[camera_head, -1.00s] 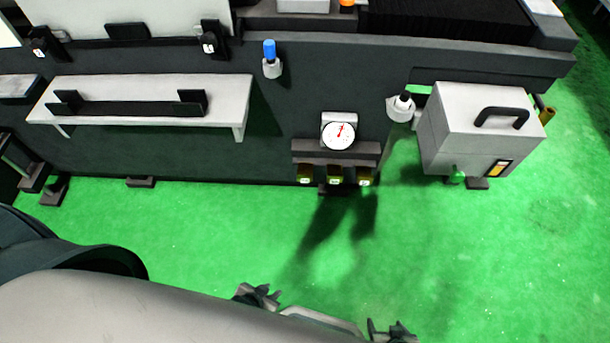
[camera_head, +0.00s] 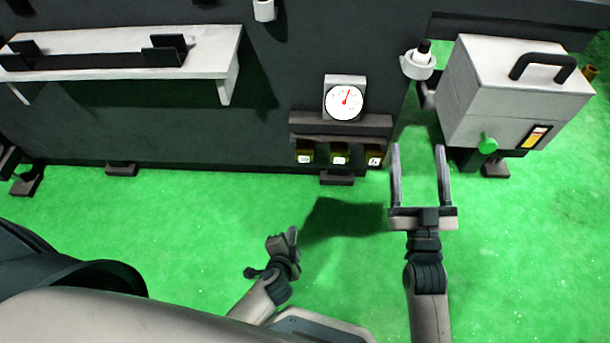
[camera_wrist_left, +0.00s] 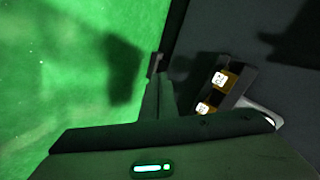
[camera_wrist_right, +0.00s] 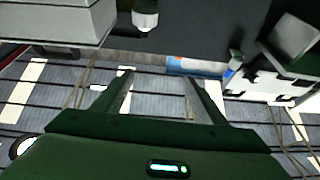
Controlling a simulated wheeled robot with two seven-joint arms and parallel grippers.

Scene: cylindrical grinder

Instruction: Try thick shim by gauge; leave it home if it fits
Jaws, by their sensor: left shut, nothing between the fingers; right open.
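A white dial gauge (camera_head: 344,101) with a red needle sits on a dark shelf on the machine's front. Below it hang three brass shims with white labels: left (camera_head: 305,154), middle (camera_head: 340,155) and right (camera_head: 374,158). The labels are too small to read, so I cannot tell which is thick. Two labelled shims also show in the left wrist view (camera_wrist_left: 218,80). My left gripper (camera_head: 292,236) is shut and empty, low and left of the shims. My right gripper (camera_head: 419,152) is open and empty, right of the shims, fingers pointing toward the machine.
A grey box (camera_head: 515,85) with a black handle and green knob stands at the right. A white bottle-like part (camera_head: 418,63) is beside it. A white shelf (camera_head: 215,65) with a dark holder juts out at the left. The green floor (camera_head: 180,220) in front is clear.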

